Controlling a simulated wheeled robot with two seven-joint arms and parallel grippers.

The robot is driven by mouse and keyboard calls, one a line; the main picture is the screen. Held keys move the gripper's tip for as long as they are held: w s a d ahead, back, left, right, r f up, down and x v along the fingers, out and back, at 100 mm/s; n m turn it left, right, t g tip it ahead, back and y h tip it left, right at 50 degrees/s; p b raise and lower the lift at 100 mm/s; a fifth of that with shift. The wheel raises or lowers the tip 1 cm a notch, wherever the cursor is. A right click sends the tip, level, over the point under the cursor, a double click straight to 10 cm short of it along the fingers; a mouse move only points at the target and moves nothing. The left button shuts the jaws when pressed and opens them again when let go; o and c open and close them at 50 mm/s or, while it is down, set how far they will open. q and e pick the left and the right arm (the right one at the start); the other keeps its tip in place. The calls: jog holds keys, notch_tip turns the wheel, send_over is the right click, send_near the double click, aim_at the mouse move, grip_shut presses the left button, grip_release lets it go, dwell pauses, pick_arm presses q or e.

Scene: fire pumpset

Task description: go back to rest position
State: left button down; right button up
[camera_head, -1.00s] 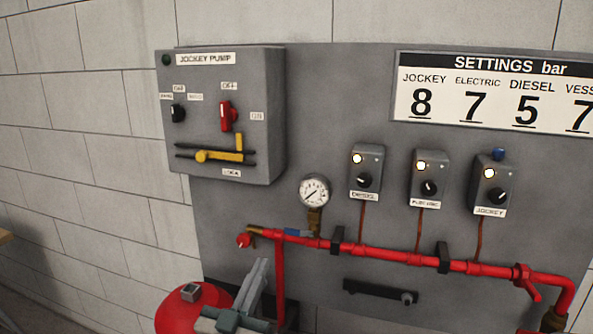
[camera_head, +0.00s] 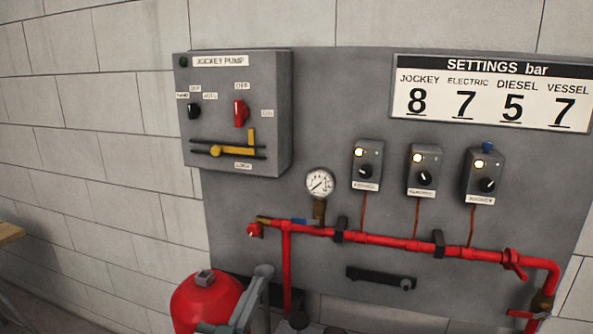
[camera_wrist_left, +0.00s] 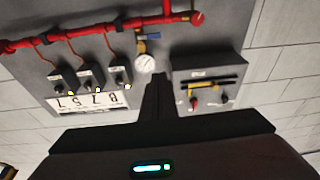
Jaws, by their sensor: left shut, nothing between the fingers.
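My left gripper (camera_wrist_left: 160,76) shows in the left wrist view with its dark fingers together and nothing between them. The wall panel (camera_wrist_left: 190,62) appears upside down beyond it, and the fingertips lie between the pressure gauge (camera_wrist_left: 145,63) and the jockey pump box (camera_wrist_left: 222,68). I cannot tell the distance to the panel. In the head view, grey parts stand at the bottom beside the red tank (camera_head: 208,300); which of them belong to my left arm is unclear there. My right gripper is in neither view.
In the head view, the jockey pump box (camera_head: 272,130) with red and yellow handles is left of several switch boxes. A red pipe (camera_head: 375,239) runs below them under the settings sign (camera_head: 490,66). A wooden table edge (camera_head: 9,233) shows at far left.

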pick_arm(q)
jog(key=s+a+f+g+y, duration=0.1)
jog(key=s+a+f+g, duration=0.1)
jog(key=s+f, duration=0.35)
jog(key=s+a+f+g+y, duration=0.1)
jog(key=s+a+f+g, duration=0.15)
jog(key=f, duration=0.55)
jog(key=s+a+f+g+y, duration=0.1)
jog(key=s+f+g, duration=0.2)
jog(key=f, duration=0.4)
jog(key=s+a+f+g+y, duration=0.1)
jog(key=s+a+f+g, duration=0.25)
jog(key=s, duration=0.45)
jog(key=s+a+f+n+g+y, duration=0.1)
jog(key=s+a+f+g, duration=0.1)
jog(key=s+f, duration=0.5)
jog(key=s+a+f+g+y, duration=0.1)
jog(key=s+a+f+g, duration=0.2)
jog(key=s, duration=0.7)
notch_tip(320, 180, down, 27)
jog(key=g, duration=0.1)
jog(key=s+a+f+g+b, duration=0.1)
jog(key=s+a+f, duration=0.2)
jog(key=s+f, duration=1.6)
jog(key=shift+s+f+g+b, duration=0.15)
jog(key=shift+f+g+b, duration=0.2)
jog(key=shift+f, duration=0.1)
